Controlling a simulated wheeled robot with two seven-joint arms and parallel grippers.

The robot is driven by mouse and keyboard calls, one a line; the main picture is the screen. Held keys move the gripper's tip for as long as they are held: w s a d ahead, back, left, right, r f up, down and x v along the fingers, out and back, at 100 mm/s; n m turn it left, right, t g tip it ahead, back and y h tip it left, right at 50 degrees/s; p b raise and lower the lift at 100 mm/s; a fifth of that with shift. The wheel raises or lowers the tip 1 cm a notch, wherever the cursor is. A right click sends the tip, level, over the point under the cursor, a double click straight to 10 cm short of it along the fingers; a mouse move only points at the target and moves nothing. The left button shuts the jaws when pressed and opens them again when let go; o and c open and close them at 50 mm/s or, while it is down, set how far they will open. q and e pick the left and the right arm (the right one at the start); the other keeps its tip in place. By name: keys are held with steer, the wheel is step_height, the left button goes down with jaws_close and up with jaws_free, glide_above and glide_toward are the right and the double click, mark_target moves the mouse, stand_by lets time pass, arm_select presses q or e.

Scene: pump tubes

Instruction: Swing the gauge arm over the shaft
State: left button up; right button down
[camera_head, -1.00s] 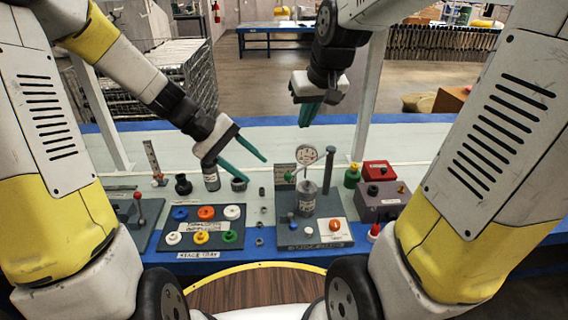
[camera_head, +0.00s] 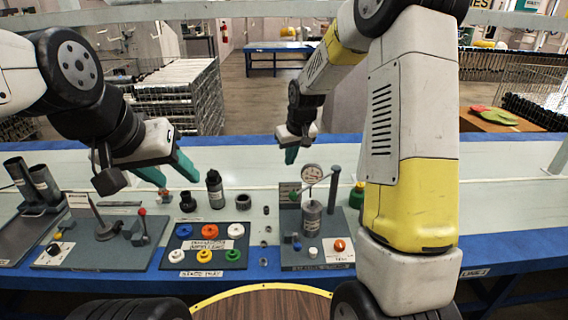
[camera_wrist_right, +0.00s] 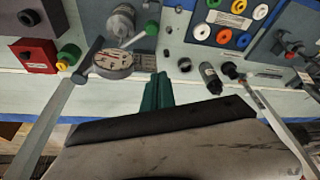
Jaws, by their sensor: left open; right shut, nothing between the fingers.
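The gauge fixture (camera_head: 300,262) is a dark plate at the right-centre of the bench. On it stand a grey cylinder, likely the shaft (camera_head: 311,217), and a grey post (camera_head: 333,190). The gauge arm (camera_head: 318,184) slants from the post top to a green knob (camera_head: 294,196), with a round white dial (camera_head: 312,173) close by. The dial also shows in the right wrist view (camera_wrist_right: 113,60). My right gripper (camera_head: 291,154) is shut and empty, behind and slightly left of the dial, apart from it. My left gripper (camera_head: 170,180) is open and empty, over the bench at left.
A tray of coloured rings (camera_head: 208,262) lies left of the fixture. A black bottle (camera_head: 215,189) stands behind it. A lever plate (camera_head: 92,242) is further left. A red box (camera_wrist_right: 36,56) and green bottle (camera_wrist_right: 69,54) stand beside the fixture. The bench behind is clear.

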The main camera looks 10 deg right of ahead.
mark_target(296, 194)
step_height(296, 194, down, 10)
steer(key=shift+s, duration=0.25)
stand_by(0.3)
steer(key=shift+d, duration=0.1)
steer(key=shift+s+d+f, duration=0.1)
steer(key=shift+s+d, duration=0.25)
steer(key=shift+s, duration=0.2)
steer(key=shift+s+d, duration=0.35)
steer(key=shift+s, duration=0.2)
